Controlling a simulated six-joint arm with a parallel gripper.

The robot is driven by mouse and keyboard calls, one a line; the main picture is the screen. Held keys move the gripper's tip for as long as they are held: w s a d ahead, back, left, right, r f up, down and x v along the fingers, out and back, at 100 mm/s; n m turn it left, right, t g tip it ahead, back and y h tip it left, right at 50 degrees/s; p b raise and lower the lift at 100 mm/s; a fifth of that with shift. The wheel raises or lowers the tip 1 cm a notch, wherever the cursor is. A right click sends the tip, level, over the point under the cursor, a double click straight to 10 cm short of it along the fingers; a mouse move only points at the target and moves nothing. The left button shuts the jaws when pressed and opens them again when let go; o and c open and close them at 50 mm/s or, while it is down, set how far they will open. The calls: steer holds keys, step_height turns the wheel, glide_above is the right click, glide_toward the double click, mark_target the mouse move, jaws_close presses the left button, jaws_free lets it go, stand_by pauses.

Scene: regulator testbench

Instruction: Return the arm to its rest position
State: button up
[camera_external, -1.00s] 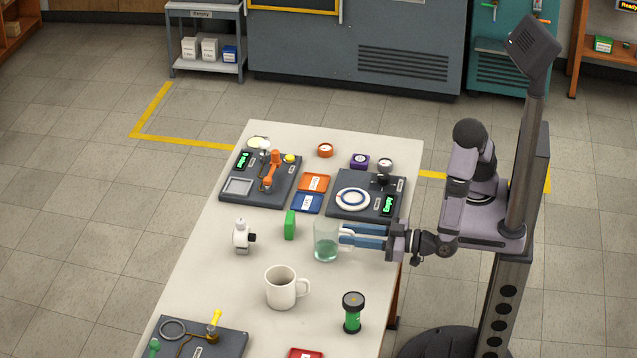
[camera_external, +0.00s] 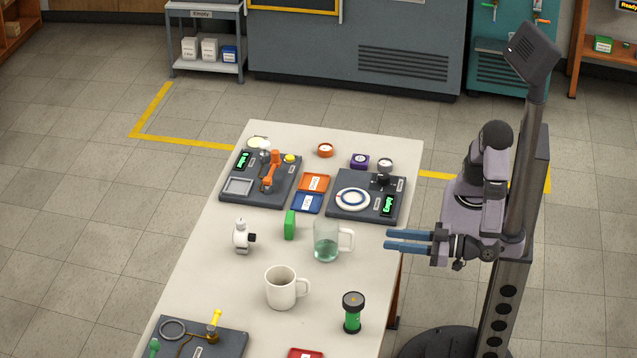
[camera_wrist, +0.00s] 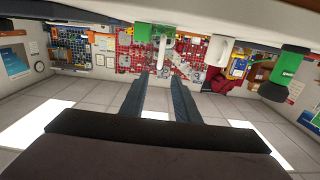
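My gripper (camera_external: 410,241) is at the right edge of the table in the external view, with its two blue fingers pointing left. The fingers are apart with nothing between them; the same gap shows in the wrist view (camera_wrist: 157,98). The glass mug (camera_external: 326,241) with greenish liquid stands upright on the table to the left of my fingertips, clear of them. Its handle points right, toward my gripper. My arm is folded back close to its column.
A white mug (camera_external: 281,288) and a green-black cylinder (camera_external: 353,312) stand nearer the front. A green block (camera_external: 290,225) and a small white device (camera_external: 242,236) are left of the glass mug. Dark test boards (camera_external: 338,206) sit farther back.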

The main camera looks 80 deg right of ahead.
stand_by(0.4)
